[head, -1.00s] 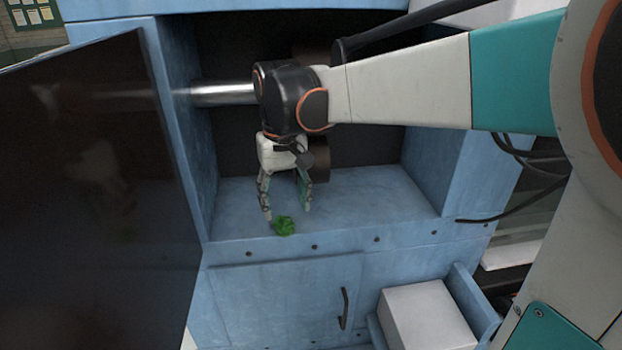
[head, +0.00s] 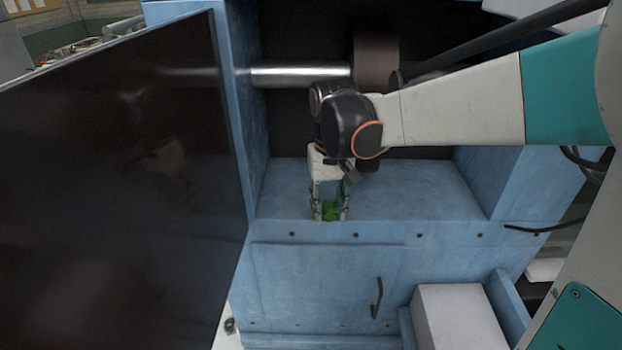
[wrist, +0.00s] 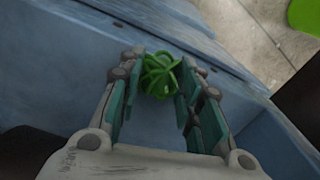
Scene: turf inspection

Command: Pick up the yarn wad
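The yarn wad (head: 331,210) is a small green tangle on the blue ledge of the open cabinet bay, near its front edge. My gripper (head: 330,212) points down over it, with one finger on each side. In the wrist view the yarn wad (wrist: 160,76) sits between the fingertips of my gripper (wrist: 163,80). The fingers are apart and very close to its sides; I see no clear squeeze on it. The wad's underside is hidden.
A large dark door panel (head: 120,180) stands open at the left. A metal roller (head: 300,71) crosses the bay above the ledge (head: 420,195). A white box (head: 455,315) sits below right. The ledge right of my gripper is clear.

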